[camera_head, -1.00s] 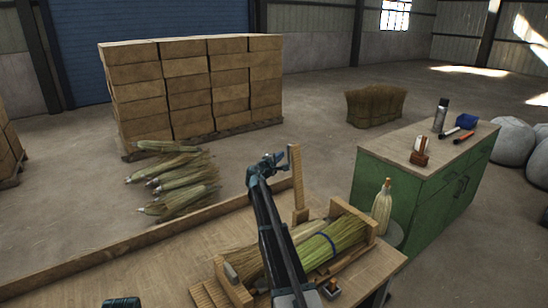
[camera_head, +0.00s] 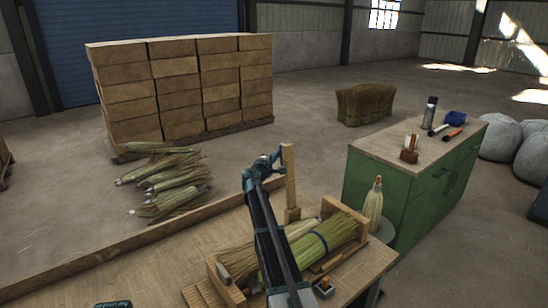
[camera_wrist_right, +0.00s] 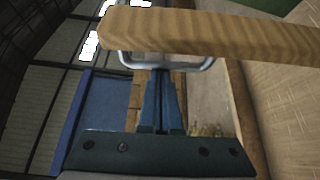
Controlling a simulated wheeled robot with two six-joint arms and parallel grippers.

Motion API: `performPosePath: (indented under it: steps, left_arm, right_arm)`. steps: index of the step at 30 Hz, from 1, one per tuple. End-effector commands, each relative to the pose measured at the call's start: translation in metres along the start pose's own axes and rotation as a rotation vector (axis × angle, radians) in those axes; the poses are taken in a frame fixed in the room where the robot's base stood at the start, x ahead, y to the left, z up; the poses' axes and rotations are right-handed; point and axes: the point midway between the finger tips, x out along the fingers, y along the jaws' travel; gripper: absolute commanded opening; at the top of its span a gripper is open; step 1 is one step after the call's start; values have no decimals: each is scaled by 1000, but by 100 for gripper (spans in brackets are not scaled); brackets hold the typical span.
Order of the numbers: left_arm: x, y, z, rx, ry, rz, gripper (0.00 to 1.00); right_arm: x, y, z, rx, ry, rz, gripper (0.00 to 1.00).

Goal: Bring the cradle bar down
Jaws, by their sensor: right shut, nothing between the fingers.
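The cradle bar (camera_head: 290,180) is a wooden bar standing upright at the back of the cradle. In the right wrist view the bar (camera_wrist_right: 215,36) crosses the top, with a metal loop handle (camera_wrist_right: 205,64) below it. My right gripper (camera_head: 278,156) is beside the bar's upper part. Its blue fingers (camera_wrist_right: 162,72) are shut and empty, tips close to the handle; I cannot tell if they touch. The cradle's wooden end blocks (camera_head: 334,207) hold a broom bundle (camera_head: 322,240) with a blue band. A dark part at the bottom edge looks like my left gripper (camera_head: 112,304); its jaws are hidden.
The workbench (camera_head: 150,265) has a raised back rim. Small tools lie at the cradle's front. Bundles of straw (camera_head: 165,180) lie behind the bench. The bench's left side is clear.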

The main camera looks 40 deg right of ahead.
Motion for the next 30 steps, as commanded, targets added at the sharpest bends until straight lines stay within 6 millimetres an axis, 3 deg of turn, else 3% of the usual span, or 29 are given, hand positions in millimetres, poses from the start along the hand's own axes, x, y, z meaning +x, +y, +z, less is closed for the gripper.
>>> performPosePath:
  steps: [8,15,30]
  left_arm:
    - [8,1,0,0,0,0,50]
    - [5,0,0,0,0,0,50]
    - [33,3,-2,0,0,0,50]
  right_arm:
    - [-19,4,31,113,-3,67,0]
    - [-47,8,77,169,-2,99,0]
    - [-98,-30,163,167,-1,98,0]
